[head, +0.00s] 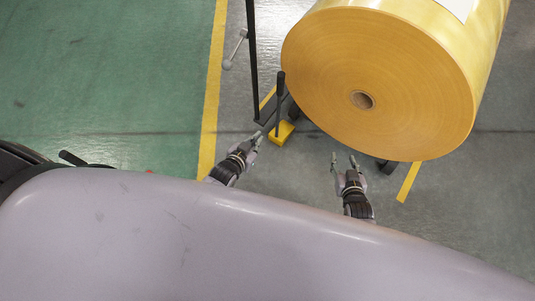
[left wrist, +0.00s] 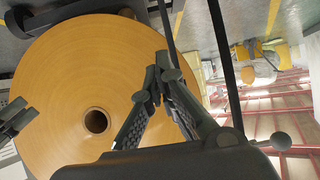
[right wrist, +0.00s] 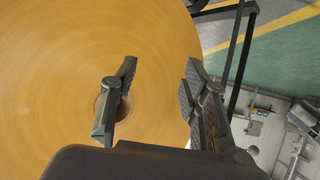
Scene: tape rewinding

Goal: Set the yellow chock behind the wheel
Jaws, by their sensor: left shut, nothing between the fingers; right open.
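The yellow chock (head: 283,133) lies on the floor in the head view, below the lower left edge of the big roll, against a dark upright bar. My left gripper (head: 252,141) is shut and empty, a little left of the chock; its fingers converge in the left wrist view (left wrist: 163,72). My right gripper (head: 343,157) is open and empty, in front of the roll's lower edge; its fingers stand apart in the right wrist view (right wrist: 158,90). The chock cannot be made out in either wrist view.
The large orange-yellow roll (head: 390,75) fills the upper right of the head view, on a dark stand. Yellow lines (head: 213,95) mark the floor. Green floor at left is clear.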

